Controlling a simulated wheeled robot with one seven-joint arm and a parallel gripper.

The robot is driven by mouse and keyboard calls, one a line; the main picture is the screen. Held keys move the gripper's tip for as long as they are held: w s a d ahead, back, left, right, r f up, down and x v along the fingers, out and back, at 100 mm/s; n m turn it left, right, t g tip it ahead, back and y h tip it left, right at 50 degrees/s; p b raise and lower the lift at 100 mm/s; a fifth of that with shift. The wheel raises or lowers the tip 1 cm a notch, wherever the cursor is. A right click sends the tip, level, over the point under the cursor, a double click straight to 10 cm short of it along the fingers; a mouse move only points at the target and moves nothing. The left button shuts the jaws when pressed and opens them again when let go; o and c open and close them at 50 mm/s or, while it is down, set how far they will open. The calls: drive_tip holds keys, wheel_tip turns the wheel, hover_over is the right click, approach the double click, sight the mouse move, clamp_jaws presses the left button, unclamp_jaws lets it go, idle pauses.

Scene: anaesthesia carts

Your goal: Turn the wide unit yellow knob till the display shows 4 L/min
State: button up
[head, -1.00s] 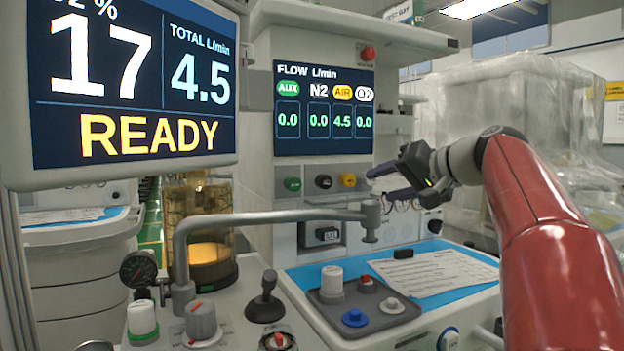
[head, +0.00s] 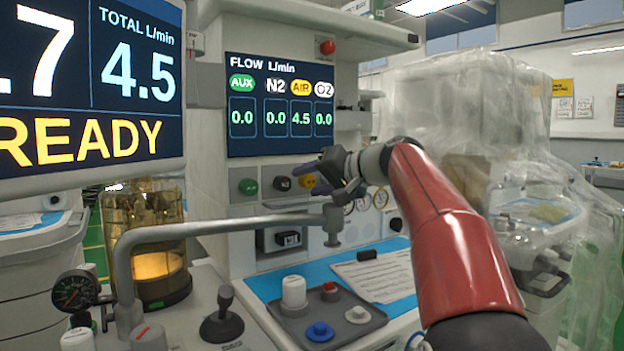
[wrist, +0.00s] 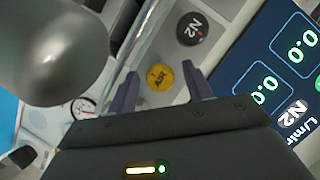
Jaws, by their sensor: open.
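The yellow AIR knob (head: 307,181) is on the front panel below the flow display (head: 280,105), at the right end of a row with a green and a black knob. The flow display reads 4.5 under AIR and 0.0 under AUX, N2 and O2. My gripper (head: 302,180) is at the yellow knob and partly covers it in the head view. In the wrist view the yellow knob (wrist: 160,77) shows between the two spread dark fingers of my gripper (wrist: 159,72). I cannot tell whether either finger touches it.
The black N2 knob (wrist: 192,28) is close beyond the right finger in the wrist view. A grey pipe arm (head: 230,222) crosses in front of the panel. A tray with knobs (head: 325,318) and a paper (head: 375,275) lie below. A large screen (head: 90,85) reads total 4.5.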

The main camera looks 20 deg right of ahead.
drive_tip(key=shift+w, duration=0.15)
drive_tip(key=shift+a, duration=0.1)
drive_tip(key=c, duration=1)
drive_tip(key=shift+f+m+y+b, duration=0.2)
drive_tip(key=shift+m+y+b, duration=0.2)
drive_tip(key=shift+m, duration=0.2)
drive_tip(key=shift+r+m+t+y, duration=0.1)
drive_tip(key=shift+m+t+y, duration=0.3)
drive_tip(key=shift+m, duration=0.5)
drive_tip(key=o, duration=1)
